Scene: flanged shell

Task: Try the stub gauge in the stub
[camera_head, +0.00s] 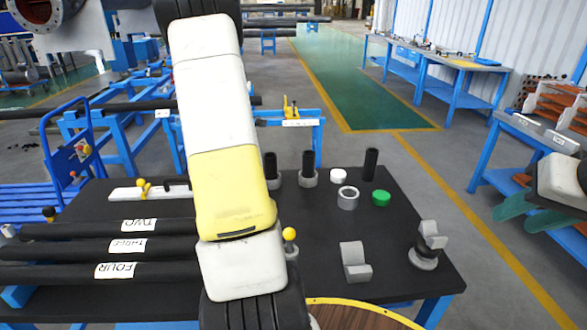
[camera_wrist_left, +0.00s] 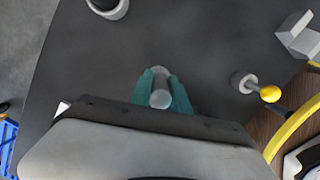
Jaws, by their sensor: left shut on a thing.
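My left gripper (camera_wrist_left: 160,92) is shut on a grey round piece (camera_wrist_left: 160,98) between its teal fingers, above the black table. A second grey edge shows just beyond it; I cannot tell whether they touch or which is the gauge or the stub. In the head view my left arm hides this gripper. A yellow-ball pin (camera_head: 289,234) stands in a small grey collar (camera_head: 291,252); the ball also shows in the left wrist view (camera_wrist_left: 270,93). My right gripper (camera_head: 525,218) is at the right edge, fingers apart and empty.
The black table (camera_head: 318,235) holds black posts in grey bases (camera_head: 308,178), a white cap (camera_head: 338,175), a green cap (camera_head: 381,198) and grey angled blocks (camera_head: 354,262). Labelled black pipes (camera_head: 70,250) lie at left. A yellow-rimmed wooden disc (camera_head: 350,318) is in front.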

